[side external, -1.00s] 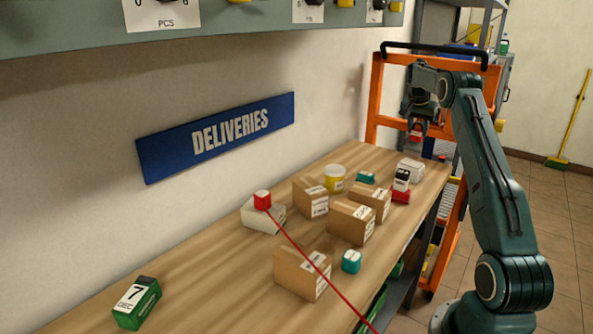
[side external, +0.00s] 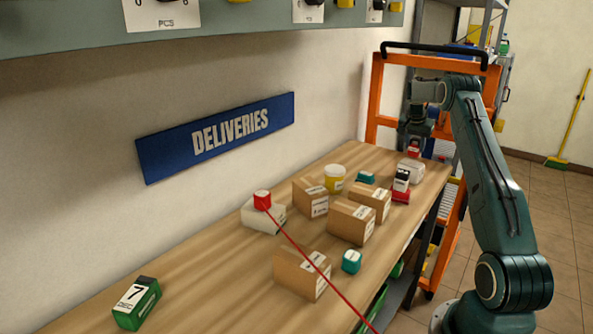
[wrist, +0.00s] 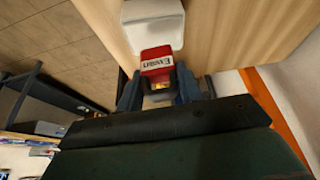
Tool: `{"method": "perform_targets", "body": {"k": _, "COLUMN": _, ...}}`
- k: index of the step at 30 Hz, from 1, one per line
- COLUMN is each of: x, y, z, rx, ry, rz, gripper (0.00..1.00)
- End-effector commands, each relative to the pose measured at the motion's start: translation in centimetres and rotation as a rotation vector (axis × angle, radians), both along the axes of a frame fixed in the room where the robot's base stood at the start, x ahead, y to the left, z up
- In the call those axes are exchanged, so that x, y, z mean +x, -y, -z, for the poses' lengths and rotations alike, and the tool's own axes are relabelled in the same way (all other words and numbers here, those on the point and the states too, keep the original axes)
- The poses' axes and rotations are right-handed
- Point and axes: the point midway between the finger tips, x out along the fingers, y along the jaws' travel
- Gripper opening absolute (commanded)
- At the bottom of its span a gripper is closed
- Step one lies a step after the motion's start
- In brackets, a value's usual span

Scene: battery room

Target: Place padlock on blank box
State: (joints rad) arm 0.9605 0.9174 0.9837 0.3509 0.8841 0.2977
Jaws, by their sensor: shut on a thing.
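My gripper (side external: 414,143) is shut on the red padlock (side external: 414,150), which has a white label. In the wrist view the padlock (wrist: 157,66) sits between the fingers, its label facing the camera. A plain white box (side external: 410,171) lies on the far end of the bench, just below the padlock in the side view. The same white box (wrist: 153,24) shows just beyond the padlock in the wrist view. I cannot tell whether padlock and box touch. A second white box (side external: 257,220) stands nearer the wall, with a red-and-white block on it.
An orange frame (side external: 372,100) stands behind the far end.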

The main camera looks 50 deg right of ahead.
Motion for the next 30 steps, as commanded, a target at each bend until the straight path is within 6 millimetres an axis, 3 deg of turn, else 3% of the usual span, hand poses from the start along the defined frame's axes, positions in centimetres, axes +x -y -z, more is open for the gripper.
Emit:
{"method": "perform_targets", "body": {"k": 6, "x": 0.0, "y": 0.0, "z": 2.0, "rx": -0.001, "ry": 0.000, "rz": 0.001, "gripper": 0.11}}
{"method": "perform_targets", "body": {"k": 20, "x": 0.0, "y": 0.0, "z": 2.5, "rx": 0.000, "ry": 0.000, "rz": 0.000, "gripper": 0.11}}
{"method": "perform_targets", "body": {"k": 21, "x": 0.0, "y": 0.0, "z": 2.5, "rx": 0.000, "ry": 0.000, "rz": 0.000, "gripper": 0.44}}
{"method": "perform_targets", "body": {"k": 23, "x": 0.0, "y": 0.0, "z": 2.5, "rx": 0.000, "ry": 0.000, "rz": 0.000, "gripper": 0.56}}
{"method": "perform_targets", "body": {"k": 30, "x": 0.0, "y": 0.0, "z": 2.5, "rx": 0.000, "ry": 0.000, "rz": 0.000, "gripper": 0.58}}
